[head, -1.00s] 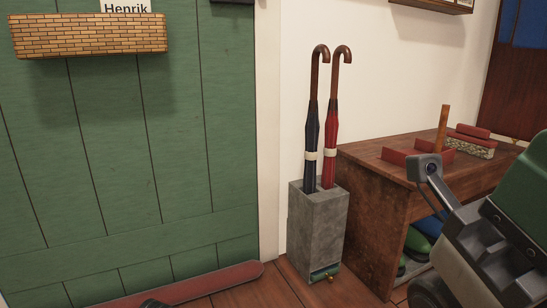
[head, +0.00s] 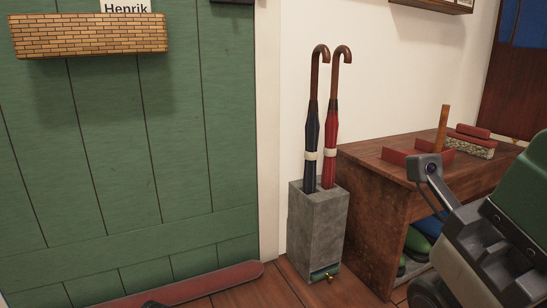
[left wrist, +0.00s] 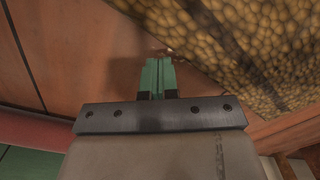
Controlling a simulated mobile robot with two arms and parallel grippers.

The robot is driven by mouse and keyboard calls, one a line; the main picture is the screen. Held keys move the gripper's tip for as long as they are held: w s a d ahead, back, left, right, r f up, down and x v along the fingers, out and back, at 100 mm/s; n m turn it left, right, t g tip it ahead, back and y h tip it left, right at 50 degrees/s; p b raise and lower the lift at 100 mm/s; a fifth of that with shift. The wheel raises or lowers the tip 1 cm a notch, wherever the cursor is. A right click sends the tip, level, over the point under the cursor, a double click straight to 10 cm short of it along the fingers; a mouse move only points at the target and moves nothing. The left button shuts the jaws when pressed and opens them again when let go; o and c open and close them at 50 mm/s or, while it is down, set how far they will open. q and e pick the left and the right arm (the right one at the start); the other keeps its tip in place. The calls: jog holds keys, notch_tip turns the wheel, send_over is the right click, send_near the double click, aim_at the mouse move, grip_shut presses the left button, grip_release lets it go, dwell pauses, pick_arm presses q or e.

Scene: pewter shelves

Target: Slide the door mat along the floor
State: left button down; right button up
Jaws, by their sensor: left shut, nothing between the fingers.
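The door mat (left wrist: 250,50) shows in the left wrist view as a coarse, pebbly golden-brown surface at upper right, with a dark stripe pattern on it. Its near edge runs diagonally across the wooden floor. My left gripper (left wrist: 158,76) has green fingers, shut together and empty. The fingertips are close beside the mat's edge; I cannot tell whether they touch it. The mat does not show in the head view. My right arm is at the right of the head view, but its fingers are out of sight.
A green door (head: 130,150) stands at left, with a red draught roll (head: 205,284) along its foot. A grey umbrella stand (head: 318,230) holds two umbrellas beside a wooden bench (head: 365,215). Bare floor (left wrist: 50,60) lies left of the mat in the wrist view.

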pick_arm(q)
jog(key=shift+f, duration=0.75)
jog(key=shift+r, duration=0.1)
dwell(0.3)
